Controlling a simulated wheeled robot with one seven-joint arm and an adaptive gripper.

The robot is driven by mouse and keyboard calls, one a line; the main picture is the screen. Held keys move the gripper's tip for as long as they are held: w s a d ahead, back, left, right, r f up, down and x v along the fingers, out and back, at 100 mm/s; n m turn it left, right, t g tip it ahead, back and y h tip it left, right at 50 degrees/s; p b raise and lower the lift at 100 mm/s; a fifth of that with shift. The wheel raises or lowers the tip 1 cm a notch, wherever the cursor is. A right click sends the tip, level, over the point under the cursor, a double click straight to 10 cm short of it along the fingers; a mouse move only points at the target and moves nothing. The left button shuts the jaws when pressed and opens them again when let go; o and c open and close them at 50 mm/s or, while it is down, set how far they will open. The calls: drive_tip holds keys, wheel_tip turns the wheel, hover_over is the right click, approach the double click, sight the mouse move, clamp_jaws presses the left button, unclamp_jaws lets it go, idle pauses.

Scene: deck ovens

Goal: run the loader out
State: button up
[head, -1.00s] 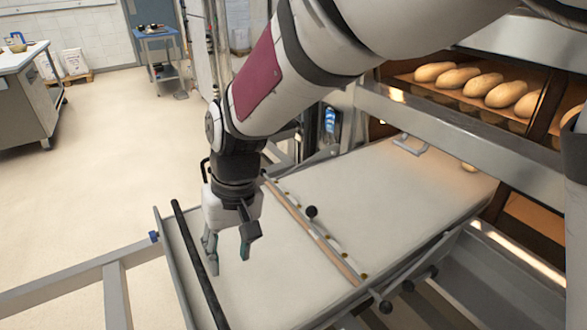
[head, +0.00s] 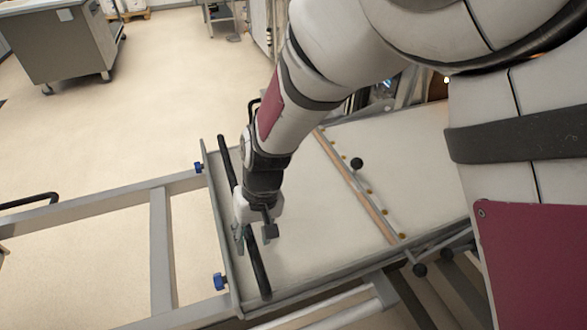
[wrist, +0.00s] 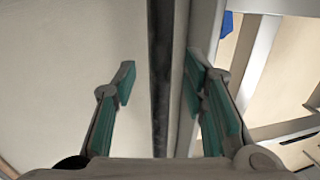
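The loader (head: 300,220) is a pale, flat canvas bed in a grey metal frame. A long black bar (head: 224,155) runs along its near-left end. My gripper (head: 254,240) is over this bar, pointing down, with its fingers apart. In the wrist view the bar (wrist: 160,110) passes between the two green-padded fingers of my gripper (wrist: 162,78), with a gap on each side. I cannot tell how deep the fingers reach around it. My arm hides part of the bed.
A wooden strip (head: 350,185) with a black knob (head: 357,164) crosses the bed. A grey cabinet (head: 65,45) stands at the far left. Open floor lies between it and the frame.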

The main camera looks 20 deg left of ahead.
drive_tip(key=shift+a+f, duration=0.1)
drive_tip(key=shift+f, duration=0.5)
clamp_jaws()
drive_tip(key=shift+s, duration=0.1)
